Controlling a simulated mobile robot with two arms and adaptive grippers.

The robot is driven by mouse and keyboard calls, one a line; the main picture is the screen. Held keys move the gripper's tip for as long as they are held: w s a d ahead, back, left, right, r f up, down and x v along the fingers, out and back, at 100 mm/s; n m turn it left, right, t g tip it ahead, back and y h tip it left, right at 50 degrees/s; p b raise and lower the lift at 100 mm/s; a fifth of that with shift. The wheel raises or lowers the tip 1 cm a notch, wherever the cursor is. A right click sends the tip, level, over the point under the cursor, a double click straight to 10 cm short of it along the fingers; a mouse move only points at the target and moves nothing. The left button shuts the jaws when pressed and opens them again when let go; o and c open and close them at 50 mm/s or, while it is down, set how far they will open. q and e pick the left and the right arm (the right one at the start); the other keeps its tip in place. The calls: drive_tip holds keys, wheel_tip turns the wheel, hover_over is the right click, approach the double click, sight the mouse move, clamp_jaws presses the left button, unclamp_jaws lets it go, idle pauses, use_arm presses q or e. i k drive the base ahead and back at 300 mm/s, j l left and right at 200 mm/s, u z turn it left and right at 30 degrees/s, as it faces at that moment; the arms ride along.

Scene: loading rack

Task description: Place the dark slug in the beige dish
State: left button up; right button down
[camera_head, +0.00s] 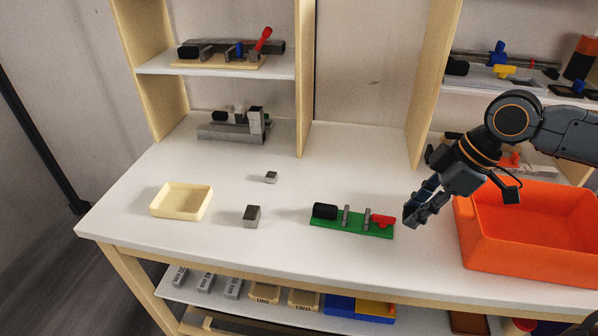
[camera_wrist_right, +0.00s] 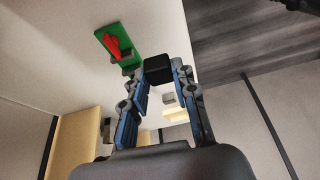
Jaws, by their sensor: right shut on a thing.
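The beige dish (camera_head: 181,214) stands on the left of the white worktop and looks empty. My right gripper (camera_head: 421,204) is above the worktop, between the green fixture and the orange bin. In the right wrist view its blue fingers (camera_wrist_right: 158,84) are shut on the dark slug (camera_wrist_right: 158,69), a black block at the fingertips. In the head view the slug (camera_head: 410,214) is small and hard to tell from the fingers. The gripper is well to the right of the dish. My left gripper is not in view.
A green fixture (camera_head: 337,224) with black and red parts lies left of the gripper. A grey block (camera_head: 252,217) and a smaller one (camera_head: 271,177) stand right of the dish. An orange bin (camera_head: 520,240) is at the right. A shelf divider (camera_head: 305,85) rises behind.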

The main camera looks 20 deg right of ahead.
sight(183, 204)
drive_tip(key=i+j, duration=0.15)
drive_tip(key=j, duration=0.25)
drive_tip(key=i+j, duration=0.15)
drive_tip(key=j, duration=0.2)
drive_tip(key=i+j, duration=0.15)
drive_tip(key=j, duration=0.25)
drive_tip(key=i+j, duration=0.15)
drive_tip(key=j, duration=0.25)
drive_tip(key=i+j, duration=0.1)
drive_tip(key=j, duration=0.25)
